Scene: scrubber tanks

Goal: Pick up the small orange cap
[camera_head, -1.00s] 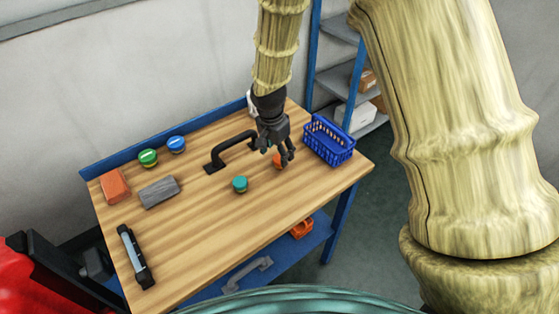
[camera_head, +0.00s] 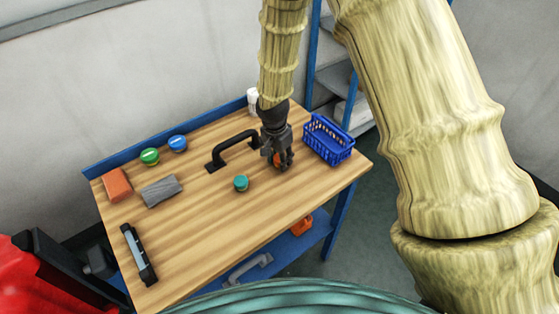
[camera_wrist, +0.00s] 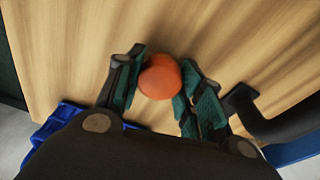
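The small orange cap (camera_wrist: 160,77) sits between the two green-padded fingers of my gripper (camera_wrist: 162,62) in the wrist view. The pads meet its left and right sides with no clear gap. In the head view, my gripper (camera_head: 281,164) points down at the right part of the table, and only a bit of the orange cap (camera_head: 277,159) shows between the dark fingers. The cap is at or very near the tabletop; I cannot tell whether it is lifted.
A blue basket (camera_head: 328,140) stands just right of my gripper. A black handle (camera_head: 233,150) and a teal cap (camera_head: 241,183) are to its left. A green cap, blue cap, orange block, grey block and dark tool lie further left. The wooden table's (camera_head: 215,235) front is clear.

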